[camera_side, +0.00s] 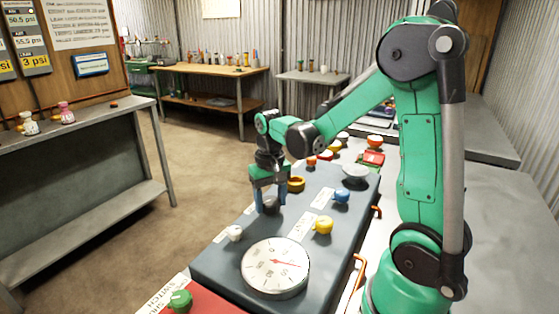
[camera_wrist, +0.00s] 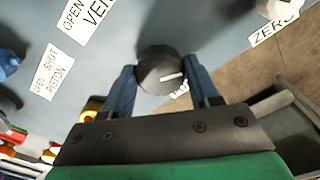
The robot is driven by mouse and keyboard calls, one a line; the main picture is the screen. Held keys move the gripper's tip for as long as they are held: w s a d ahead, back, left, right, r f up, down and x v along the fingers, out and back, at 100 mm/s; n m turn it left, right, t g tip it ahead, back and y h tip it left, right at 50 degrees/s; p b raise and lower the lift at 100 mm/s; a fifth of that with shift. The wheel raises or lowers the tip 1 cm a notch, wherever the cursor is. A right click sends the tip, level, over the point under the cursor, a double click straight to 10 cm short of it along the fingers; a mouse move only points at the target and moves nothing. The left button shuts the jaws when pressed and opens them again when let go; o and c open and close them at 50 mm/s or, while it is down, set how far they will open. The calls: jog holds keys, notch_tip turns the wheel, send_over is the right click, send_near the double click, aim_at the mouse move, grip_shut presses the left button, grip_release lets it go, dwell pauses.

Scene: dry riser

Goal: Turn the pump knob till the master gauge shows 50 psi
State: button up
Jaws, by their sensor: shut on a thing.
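The dark grey round knob (camera_wrist: 160,70) with a white pointer line sits on the blue-grey panel (camera_side: 222,262). My gripper (camera_wrist: 164,76) has its two blue fingers closed on opposite sides of this knob. In the side view my gripper (camera_side: 269,197) reaches down to the same dark knob (camera_side: 271,206). The label beside the knob is mostly hidden by a finger, so I cannot read it. A large white dial gauge (camera_side: 268,279) lies at the near end of the panel. Its red needle points to the right; the value is too small to read surely.
A white knob (camera_side: 234,233) by a ZERO label (camera_wrist: 272,32), a yellow knob (camera_side: 323,225) and a blue knob (camera_side: 342,195) stand around the gripper. A green knob (camera_side: 180,301) is at the near left. Wall cards (camera_side: 31,40) show psi figures.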

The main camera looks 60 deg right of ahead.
aim_at(270, 201)
jog(key=shift+m, duration=1.1)
jog(key=o, duration=1.3)
jog(key=shift+c, duration=0.2)
jog(key=shift+r, duration=2.8)
jog(key=s+a+r+n+t, duration=0.1)
jog(key=s+a+n+t, duration=0.1)
jog(key=a+n+t, duration=0.5)
jog(key=a+n, duration=0.1)
jog(key=a, duration=0.4)
jog(key=shift+r+n, duration=0.3)
jog(key=shift+n, duration=0.1)
